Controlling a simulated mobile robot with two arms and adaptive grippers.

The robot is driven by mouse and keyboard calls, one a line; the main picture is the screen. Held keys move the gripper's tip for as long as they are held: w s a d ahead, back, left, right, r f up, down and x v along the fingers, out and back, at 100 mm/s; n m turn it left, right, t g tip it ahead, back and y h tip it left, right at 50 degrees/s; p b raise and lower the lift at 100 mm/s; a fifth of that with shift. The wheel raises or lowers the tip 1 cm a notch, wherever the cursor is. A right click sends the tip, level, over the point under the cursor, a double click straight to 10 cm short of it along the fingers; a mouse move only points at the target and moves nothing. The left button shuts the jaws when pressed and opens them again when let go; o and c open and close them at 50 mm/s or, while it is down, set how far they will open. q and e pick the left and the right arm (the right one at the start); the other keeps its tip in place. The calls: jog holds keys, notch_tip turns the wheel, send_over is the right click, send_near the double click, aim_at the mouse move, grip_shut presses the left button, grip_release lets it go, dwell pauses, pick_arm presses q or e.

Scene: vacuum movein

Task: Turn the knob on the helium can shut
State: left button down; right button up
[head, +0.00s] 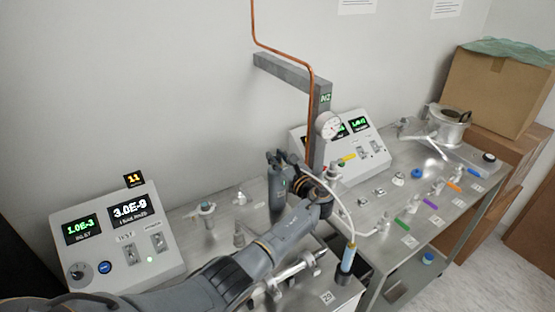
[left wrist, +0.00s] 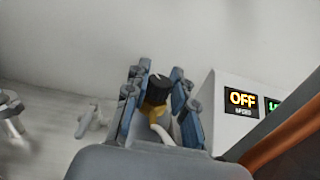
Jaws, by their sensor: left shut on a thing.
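My left gripper (head: 282,158) is raised over the steel bench, left of the grey post. In the left wrist view its blue-grey fingers (left wrist: 156,76) close around a black knob (left wrist: 158,88) with a white mark on top. A yellow part (left wrist: 157,113) shows just below the knob, and a white hose runs beside it. In the head view the gripper hides the knob, and I cannot make out the can's body clearly. The white hose curves from the gripper to a light-blue cylinder (head: 347,260) at the bench's front. My right gripper is not in view.
A grey post with a copper pipe (head: 311,95) and a gauge (head: 328,124) stands close right of the gripper. A control box (head: 118,232) is at left, another (head: 342,140) behind. Small fittings cover the right bench.

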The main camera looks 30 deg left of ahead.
aim_at(277, 156)
pick_arm(q)
jog(key=shift+r, duration=0.1)
jog(key=c, duration=1.1)
grip_release()
notch_tip(277, 156, up, 10)
jog(key=shift+f, duration=0.1)
